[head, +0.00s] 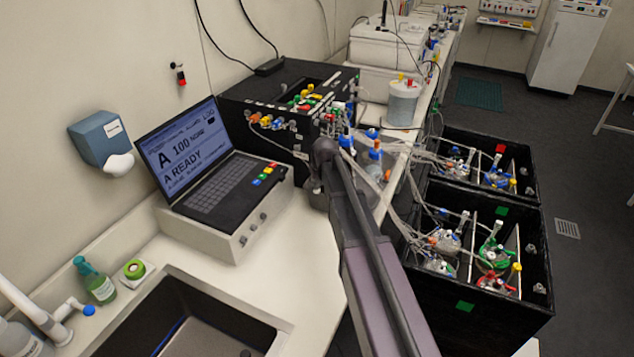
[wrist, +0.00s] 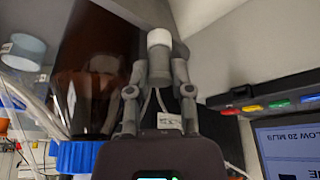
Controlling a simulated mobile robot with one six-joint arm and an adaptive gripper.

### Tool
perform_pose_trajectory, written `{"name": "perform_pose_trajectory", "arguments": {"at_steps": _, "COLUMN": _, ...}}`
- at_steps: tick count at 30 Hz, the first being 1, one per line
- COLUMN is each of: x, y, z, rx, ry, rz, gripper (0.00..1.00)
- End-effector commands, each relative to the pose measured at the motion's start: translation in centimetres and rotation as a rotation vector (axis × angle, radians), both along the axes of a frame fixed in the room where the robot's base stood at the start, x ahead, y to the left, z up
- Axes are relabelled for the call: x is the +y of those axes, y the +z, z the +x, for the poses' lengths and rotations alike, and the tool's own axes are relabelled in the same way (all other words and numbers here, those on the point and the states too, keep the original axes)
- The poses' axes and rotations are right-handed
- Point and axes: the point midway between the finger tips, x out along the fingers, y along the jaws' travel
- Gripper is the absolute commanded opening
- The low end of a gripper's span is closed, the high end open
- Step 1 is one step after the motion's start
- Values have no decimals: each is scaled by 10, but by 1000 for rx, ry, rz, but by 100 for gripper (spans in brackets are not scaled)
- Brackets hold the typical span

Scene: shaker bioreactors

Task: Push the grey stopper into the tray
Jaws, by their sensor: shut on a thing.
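My gripper (wrist: 160,58) is in the middle of the wrist view, its two fingers closed on a small upright cylinder. This cylinder, which looks like the grey stopper (wrist: 159,70), has a grey body and a white end (wrist: 159,38) that shows above the fingertips. The fingers hide part of its sides. In the head view my arm reaches to the bench beside the black unit, and its own links hide the gripper and the stopper. I cannot make out for sure which thing is the tray.
A laptop (head: 205,160) stands left of my arm. The black unit (head: 290,95) with coloured fittings is behind. Black boxes (head: 500,300) with tubed vessels stand at right. A dark brown vessel (wrist: 98,70) and a blue cap (wrist: 75,156) are close left of my gripper.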

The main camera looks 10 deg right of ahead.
Motion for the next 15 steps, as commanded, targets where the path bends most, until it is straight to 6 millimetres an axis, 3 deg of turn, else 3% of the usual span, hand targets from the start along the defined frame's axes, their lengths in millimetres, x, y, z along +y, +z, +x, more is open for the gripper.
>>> {"name": "perform_pose_trajectory", "arguments": {"at_steps": 8, "x": 0, "y": -2, "z": 0, "rx": 0, "ry": 0, "rz": 0, "gripper": 7}}
{"name": "perform_pose_trajectory", "arguments": {"at_steps": 9, "x": 0, "y": -2, "z": 0, "rx": 0, "ry": 0, "rz": 0, "gripper": 34}}
{"name": "perform_pose_trajectory", "arguments": {"at_steps": 12, "x": 0, "y": -2, "z": 0, "rx": 0, "ry": 0, "rz": 0, "gripper": 64}}
{"name": "perform_pose_trajectory", "arguments": {"at_steps": 13, "x": 0, "y": -2, "z": 0, "rx": 0, "ry": 0, "rz": 0, "gripper": 68}}
{"name": "perform_pose_trajectory", "arguments": {"at_steps": 15, "x": 0, "y": -2, "z": 0, "rx": 0, "ry": 0, "rz": 0, "gripper": 68}}
